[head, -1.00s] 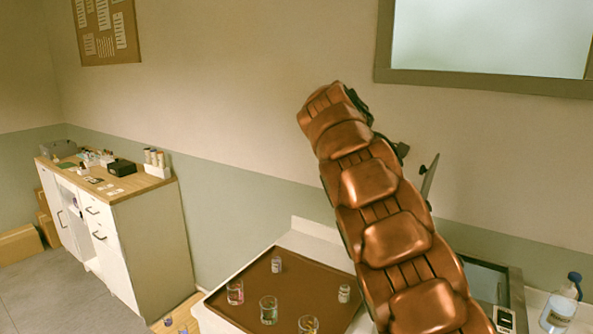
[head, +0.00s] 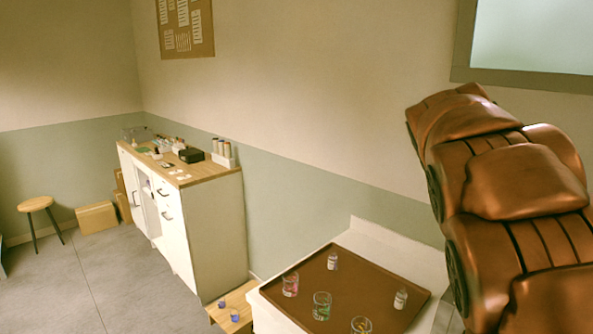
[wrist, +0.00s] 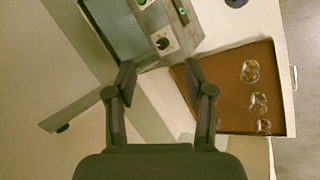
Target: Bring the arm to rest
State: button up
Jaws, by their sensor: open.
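My arm, with copper-coloured covers, rises at the right of the head view, and its gripper end does not show there. My gripper (wrist: 158,75) shows in the wrist view with its two dark fingers spread apart and nothing between them. It hangs above the counter, near the brown tray (wrist: 230,102) and a grey-framed device (wrist: 125,35). The brown tray also shows in the head view (head: 365,287), apart from my arm.
Glasses with coloured contents (head: 322,305) and small bottles (head: 333,261) stand on the tray. A white cabinet (head: 205,225) with a wooden top stands along the wall. A wooden stool (head: 36,204) and cardboard box (head: 97,217) are at the left. The grey floor between is open.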

jog(key=s+a+f+m+g+y, duration=0.1)
jog(key=s+a+f+y, duration=0.1)
jog(key=s+a+f, duration=0.3)
jog(key=s+a+f+m+g+y, duration=0.1)
jog(key=s+a+f, duration=0.4)
jog(key=s, duration=0.9)
jog(key=s+a+f+y+b, duration=0.1)
jog(key=s+a+f+y, duration=0.1)
jog(key=s+a+f, duration=0.4)
jog(key=s+f, duration=0.3)
jog(key=s, duration=0.1)
jog(key=shift+s+m+g+y, duration=0.15)
jog(key=shift+m+g+y, duration=0.25)
jog(key=shift+c, duration=0.3)
